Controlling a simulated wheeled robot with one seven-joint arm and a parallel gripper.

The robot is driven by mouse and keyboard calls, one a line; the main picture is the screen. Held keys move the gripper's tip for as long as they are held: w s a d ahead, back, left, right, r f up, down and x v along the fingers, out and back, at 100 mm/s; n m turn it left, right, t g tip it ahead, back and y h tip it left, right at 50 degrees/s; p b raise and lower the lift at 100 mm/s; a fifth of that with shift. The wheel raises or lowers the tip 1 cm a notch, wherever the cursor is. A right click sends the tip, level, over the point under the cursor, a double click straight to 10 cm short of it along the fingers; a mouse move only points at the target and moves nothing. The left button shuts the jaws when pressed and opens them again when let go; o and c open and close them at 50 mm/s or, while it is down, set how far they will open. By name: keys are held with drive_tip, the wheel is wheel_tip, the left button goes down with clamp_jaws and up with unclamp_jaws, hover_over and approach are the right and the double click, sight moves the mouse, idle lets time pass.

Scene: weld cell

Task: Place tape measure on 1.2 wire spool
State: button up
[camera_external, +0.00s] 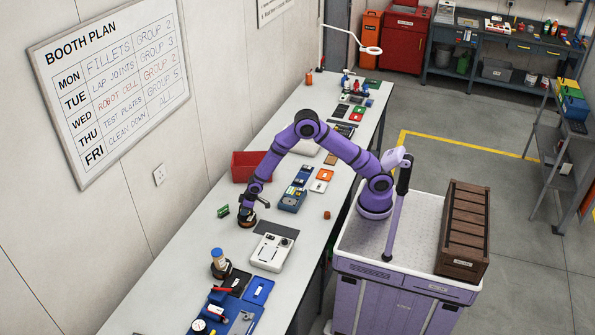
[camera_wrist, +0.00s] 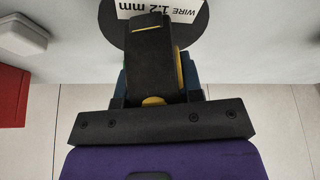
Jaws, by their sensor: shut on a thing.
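My gripper (camera_external: 247,207) reaches down to the table's left part in the external view. In the wrist view my gripper (camera_wrist: 153,62) is shut on the tape measure (camera_wrist: 148,50), a black case with yellow edges. The 1.2 wire spool (camera_wrist: 115,32) is a dark disc with a white "WIRE 1.2 mm" label at the top of the wrist view. The tape measure overlaps the spool and hides part of it. I cannot tell whether the two touch. In the external view the spool (camera_external: 246,222) shows only as a small dark shape under my gripper.
A red bin (camera_external: 240,166) stands behind my forearm. A white device (camera_external: 272,253) lies close in front of my gripper, with a dark mat (camera_external: 275,229) beside it. A small green object (camera_external: 223,211) is to the left. A blue meter (camera_external: 291,200) lies to the right.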

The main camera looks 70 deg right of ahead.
drive_tip(key=shift+f, duration=0.55)
drive_tip(key=shift+f, duration=0.1)
drive_tip(key=o, duration=1.1)
drive_tip(key=shift+c, duration=0.2)
drive_tip(key=s+d+r+m, duration=0.1)
drive_tip(key=s+d+r, duration=0.45)
drive_tip(key=r, duration=0.55)
drive_tip(key=s+d+r, duration=0.5)
drive_tip(key=s+r, duration=0.2)
drive_tip(key=r, duration=0.4)
drive_tip(key=s+d+r+m, duration=0.1)
drive_tip(key=s+d+r, duration=0.5)
drive_tip(key=r, duration=0.4)
drive_tip(key=s+d+r+m, duration=0.1)
drive_tip(key=s+d+r, duration=0.1)
drive_tip(key=s, duration=0.5)
drive_tip(key=s+d+r+h, duration=0.1)
drive_tip(key=s+d, duration=0.2)
drive_tip(key=s, duration=0.5)
drive_tip(key=s+d+r+m+t, duration=0.1)
drive_tip(key=s+d+r, duration=0.1)
drive_tip(key=s, duration=0.6)
drive_tip(key=shift+s+d+r+m+h, duration=0.15)
drive_tip(key=shift+d+r+m+h, duration=0.15)
drive_tip(key=shift+d, duration=0.55)
